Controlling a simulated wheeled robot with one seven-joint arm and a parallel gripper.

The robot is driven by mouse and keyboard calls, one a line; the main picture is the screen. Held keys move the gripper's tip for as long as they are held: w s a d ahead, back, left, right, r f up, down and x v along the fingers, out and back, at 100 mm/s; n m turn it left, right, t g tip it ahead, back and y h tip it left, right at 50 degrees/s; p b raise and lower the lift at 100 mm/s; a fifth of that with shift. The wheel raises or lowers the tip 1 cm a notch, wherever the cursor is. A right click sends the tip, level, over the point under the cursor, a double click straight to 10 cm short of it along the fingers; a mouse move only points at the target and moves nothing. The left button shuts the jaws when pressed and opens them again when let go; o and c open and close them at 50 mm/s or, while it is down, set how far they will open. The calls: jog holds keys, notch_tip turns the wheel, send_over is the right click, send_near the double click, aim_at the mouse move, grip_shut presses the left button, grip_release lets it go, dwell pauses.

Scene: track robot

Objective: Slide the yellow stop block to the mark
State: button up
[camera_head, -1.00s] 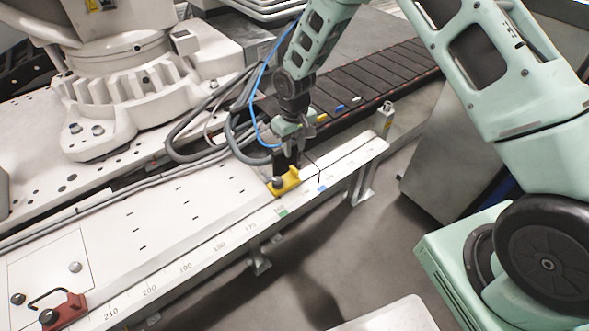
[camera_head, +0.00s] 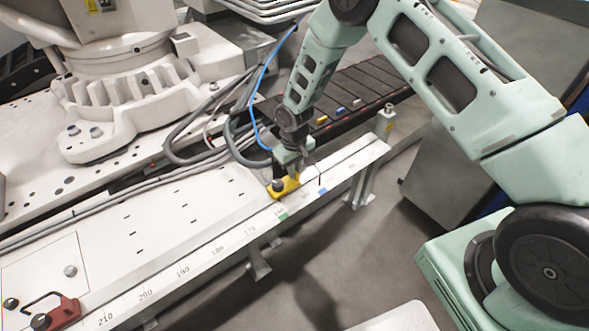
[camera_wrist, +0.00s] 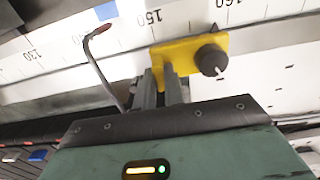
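The yellow stop block (camera_head: 287,187) sits on the white rail, with a black knob at its left end. In the wrist view the block (camera_wrist: 183,52) lies beside the scale between 150 and 160. My gripper (camera_head: 293,174) is down at the block's right end. In the wrist view its two fingers (camera_wrist: 160,80) stand close together on either side of the block's narrow yellow tab and appear shut on it. The rail edge carries a green mark (camera_head: 284,217) left of the block's right end and a blue mark (camera_head: 323,191) to its right; the blue mark (camera_wrist: 106,11) also shows in the wrist view.
A red stop (camera_head: 62,311) with a black handle sits at the rail's lower left. Grey hoses (camera_head: 185,150) and a blue cable run behind the block. A dark slatted track (camera_head: 355,88) lies behind at right. A small post (camera_head: 386,118) stands at the rail's right end.

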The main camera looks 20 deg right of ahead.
grip_shut()
jog(key=shift+d, duration=0.25)
jog(key=w+d, duration=0.1)
jog(key=d, duration=0.3)
jog(key=w+d+p, duration=0.1)
jog(key=d, duration=0.3)
jog(key=w+d, duration=0.2)
jog(key=d, duration=0.2)
jog(key=o, duration=0.6)
grip_release()
jog(key=shift+a, duration=0.1)
notch_tip(320, 180, up, 18)
jog(key=p, duration=0.3)
jog(key=shift+f, duration=0.25)
